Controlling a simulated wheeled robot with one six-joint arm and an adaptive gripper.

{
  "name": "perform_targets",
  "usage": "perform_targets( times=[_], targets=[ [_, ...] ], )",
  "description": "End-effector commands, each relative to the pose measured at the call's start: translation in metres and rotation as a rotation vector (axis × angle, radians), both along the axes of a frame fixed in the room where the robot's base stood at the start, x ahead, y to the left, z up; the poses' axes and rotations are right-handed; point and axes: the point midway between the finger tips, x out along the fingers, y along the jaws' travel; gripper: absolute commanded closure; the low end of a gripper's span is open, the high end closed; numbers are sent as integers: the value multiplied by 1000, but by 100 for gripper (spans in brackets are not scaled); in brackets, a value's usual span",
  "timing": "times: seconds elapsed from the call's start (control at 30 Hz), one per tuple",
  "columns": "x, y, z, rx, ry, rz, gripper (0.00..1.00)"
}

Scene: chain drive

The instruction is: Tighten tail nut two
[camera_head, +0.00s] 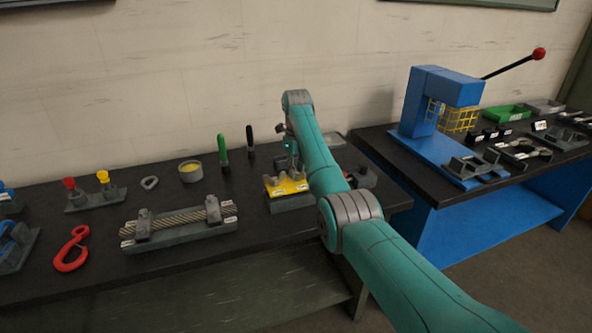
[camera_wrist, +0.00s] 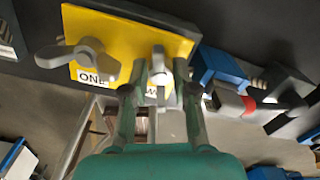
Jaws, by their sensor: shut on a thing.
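A yellow plate (camera_wrist: 85,28) carries two grey wing-shaped nuts. Nut one (camera_wrist: 88,58), beside the label "ONE", stands free at the left in the wrist view. Tail nut two (camera_wrist: 158,58) sits between the fingers of my gripper (camera_wrist: 160,72), which is shut on it. Its label is mostly hidden behind the nut and fingers. In the head view, the yellow plate (camera_head: 282,190) sits on a dark block on the black bench, with my gripper (camera_head: 290,165) pointing down over it. The nut's seating and thread are hidden.
A wire rope in clamps (camera_head: 178,220), a red hook (camera_head: 72,250) and a grey cup (camera_head: 190,172) stand left of the plate. A green-handled tool (camera_head: 222,150) stands behind. A blue press (camera_head: 440,120) is on the right bench. A blue block (camera_wrist: 218,68) lies close right of my gripper.

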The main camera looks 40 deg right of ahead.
Motion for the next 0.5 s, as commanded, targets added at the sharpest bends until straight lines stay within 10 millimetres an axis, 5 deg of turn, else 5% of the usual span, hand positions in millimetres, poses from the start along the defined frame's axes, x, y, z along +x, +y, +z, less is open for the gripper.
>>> perform_targets(
  times=[0.5],
  targets=[
    [2, -2, 4, -2, -8, -237, 100]
  ],
)
